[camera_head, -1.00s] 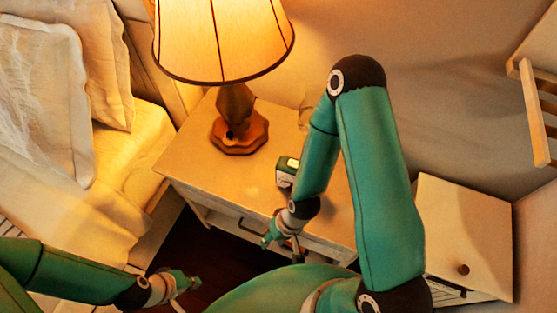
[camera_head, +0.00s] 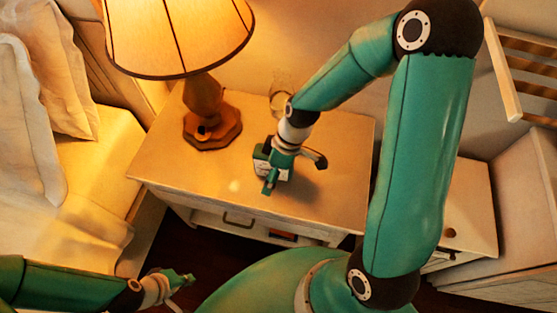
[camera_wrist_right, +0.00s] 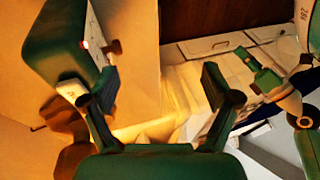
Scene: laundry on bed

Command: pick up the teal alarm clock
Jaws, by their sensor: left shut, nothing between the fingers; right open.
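The teal alarm clock (camera_head: 260,166) stands on the nightstand (camera_head: 330,205) in the head view, partly hidden by my right gripper (camera_head: 295,170). In the right wrist view the clock (camera_wrist_right: 65,45) is large at upper left, with part of its pale face showing. My right gripper (camera_wrist_right: 160,95) is open, and nothing shows between its fingers. One finger is close beside the clock, and the clock looks outside the gap; I cannot tell whether they touch. My left gripper (camera_head: 178,281) is shut and empty, low in the head view, away from the clock.
A lit lamp (camera_head: 207,115) stands on the nightstand left of the clock. A clear glass (camera_head: 281,92) stands behind my right wrist. The bed (camera_head: 95,170) is at left. A white cabinet (camera_head: 470,215) is at right. The nightstand's front and right areas are clear.

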